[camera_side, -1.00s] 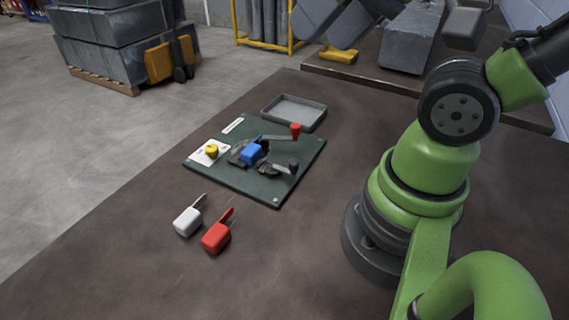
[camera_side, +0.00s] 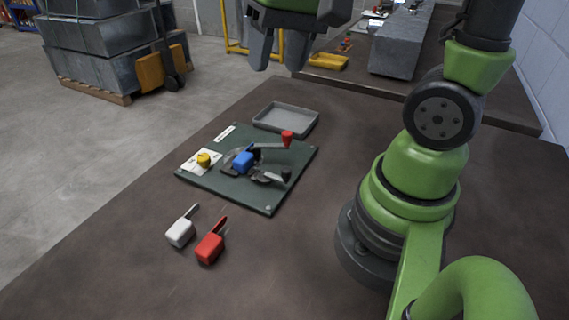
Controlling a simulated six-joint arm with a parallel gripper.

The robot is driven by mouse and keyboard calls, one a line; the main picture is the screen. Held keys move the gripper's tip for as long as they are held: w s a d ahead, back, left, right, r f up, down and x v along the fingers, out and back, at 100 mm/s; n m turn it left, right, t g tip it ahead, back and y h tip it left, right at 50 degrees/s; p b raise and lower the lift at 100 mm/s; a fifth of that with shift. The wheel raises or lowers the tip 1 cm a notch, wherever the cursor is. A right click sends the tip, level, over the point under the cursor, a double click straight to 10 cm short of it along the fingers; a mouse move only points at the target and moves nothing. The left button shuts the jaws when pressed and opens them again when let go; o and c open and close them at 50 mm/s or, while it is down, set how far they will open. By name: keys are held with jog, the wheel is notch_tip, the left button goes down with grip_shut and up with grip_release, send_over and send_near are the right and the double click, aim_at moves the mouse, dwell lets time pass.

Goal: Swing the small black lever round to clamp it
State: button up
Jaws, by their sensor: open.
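The small black lever (camera_side: 271,177) lies on the dark green board (camera_side: 213,187), with its black knob (camera_side: 286,173) pointing right. A blue block (camera_side: 243,161) sits in the dark fixture beside it. A longer grey lever (camera_side: 268,146) with a red knob (camera_side: 287,138) reaches right, behind the black one. My gripper (camera_side: 278,64) hangs at the top of the picture, high above and behind the board. Its two grey fingers are apart with nothing between them. It touches nothing.
A yellow knob (camera_side: 204,159) on a white plate is at the board's left. An empty grey tray (camera_side: 286,118) stands behind the board. A white-handled piece (camera_side: 180,232) and a red piece (camera_side: 210,247) lie in front.

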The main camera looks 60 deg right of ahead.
jog(key=w+d+f+m+g, duration=0.2)
jog(key=w+d+f+g, duration=0.15)
jog(key=f, duration=0.45)
jog(key=g+y, duration=0.2)
send_near(285, 168)
jog(key=shift+m, duration=0.4)
jog(key=x, duration=0.9)
jog(key=shift+s+a, duration=0.1)
jog(key=shift+s, duration=0.05)
grip_shut()
